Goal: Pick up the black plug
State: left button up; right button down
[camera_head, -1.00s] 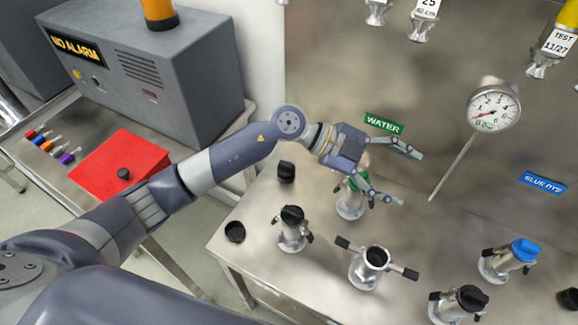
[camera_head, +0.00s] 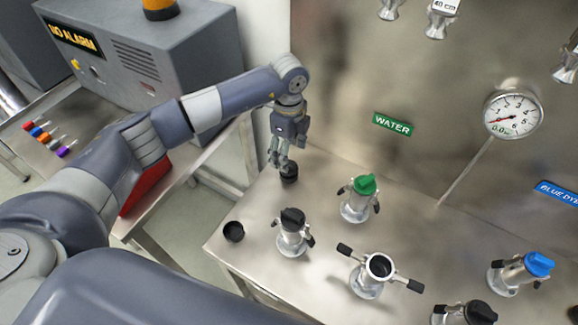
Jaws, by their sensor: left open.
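A small black plug (camera_head: 290,174) stands on the steel table (camera_head: 330,235) near its back left edge. My left gripper (camera_head: 278,160) points down just above and beside this plug, with its fingers open. The fingers overlap the plug's upper left in this view, and I cannot tell whether they touch it. A second black piece (camera_head: 233,231), round and hollow-looking, lies by the table's left edge. My right gripper is not in view.
A black-capped fitting (camera_head: 292,231), a green-capped one (camera_head: 360,200), an open-topped one (camera_head: 372,272) and a blue-capped one (camera_head: 525,270) stand on the table. A gauge (camera_head: 513,115) is on the wall behind. A grey alarm box (camera_head: 150,60) stands at the left.

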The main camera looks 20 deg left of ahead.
pick_arm(q)
jog(key=shift+f+p, duration=0.35)
jog(key=shift+f, duration=0.3)
notch_tip(320, 180, down, 4)
jog(key=shift+r+p, duration=0.2)
jog(key=shift+p, duration=0.45)
jog(key=shift+w+f, duration=0.1)
jog(key=shift+f, duration=0.3)
jog(key=c, duration=1.1)
